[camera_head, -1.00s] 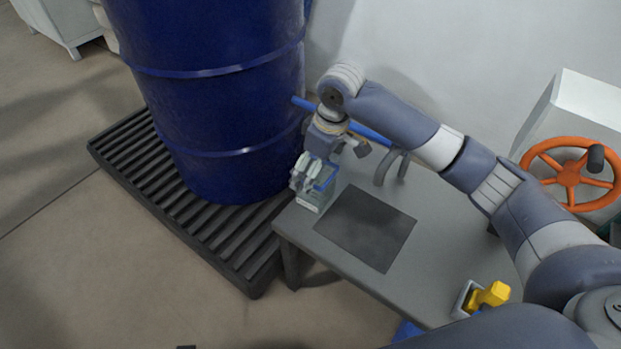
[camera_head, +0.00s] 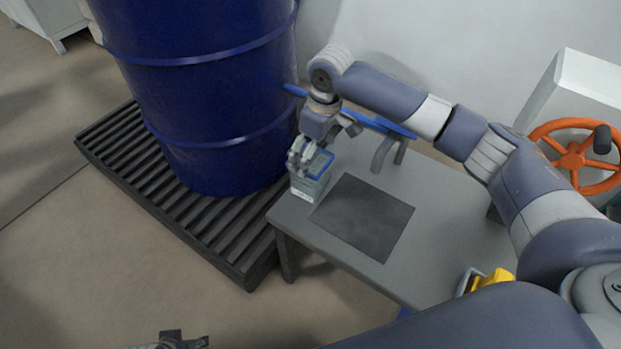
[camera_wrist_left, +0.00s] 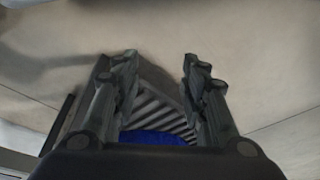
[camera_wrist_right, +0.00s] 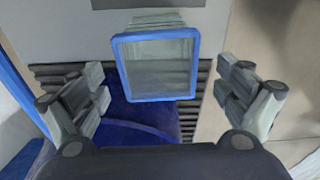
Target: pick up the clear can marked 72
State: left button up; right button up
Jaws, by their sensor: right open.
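The clear can (camera_head: 309,188) is a box-like, see-through container with a blue rim. It stands upright on the grey table's far left corner, near the blue drum. A pale label shows low on its side, but its number is too small to read. My right gripper (camera_head: 301,158) is just above the can's top, pointing down. In the right wrist view the blue-rimmed can (camera_wrist_right: 157,65) lies between the spread fingers of the right gripper (camera_wrist_right: 167,92), with gaps on both sides. My left gripper (camera_wrist_left: 159,64) is open and empty above the floor; part of it shows at the head view's bottom edge.
The grey table (camera_head: 430,225) has a dark square mat (camera_head: 363,215) beside the can. A large blue drum (camera_head: 215,110) stands on a black slatted pallet (camera_head: 165,185) at left. A yellow-handled item (camera_head: 495,278) and an orange wheel (camera_head: 575,158) are at right.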

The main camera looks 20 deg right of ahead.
pick_arm(q)
jog(key=v, duration=0.3)
jog(key=b+v, duration=0.1)
jog(key=shift+w+r, duration=0.2)
jog(key=shift+r, duration=0.1)
pick_arm(e)
jog(key=f, duration=0.3)
jog(key=shift+w+a+f, duration=0.15)
jog(key=shift+w+f, duration=0.2)
jog(key=shift+f, duration=0.05)
jog(key=shift+c, duration=0.5)
jog(key=c, duration=1.4)
jog(key=shift+c, duration=0.2)
jog(key=shift+r, duration=0.2)
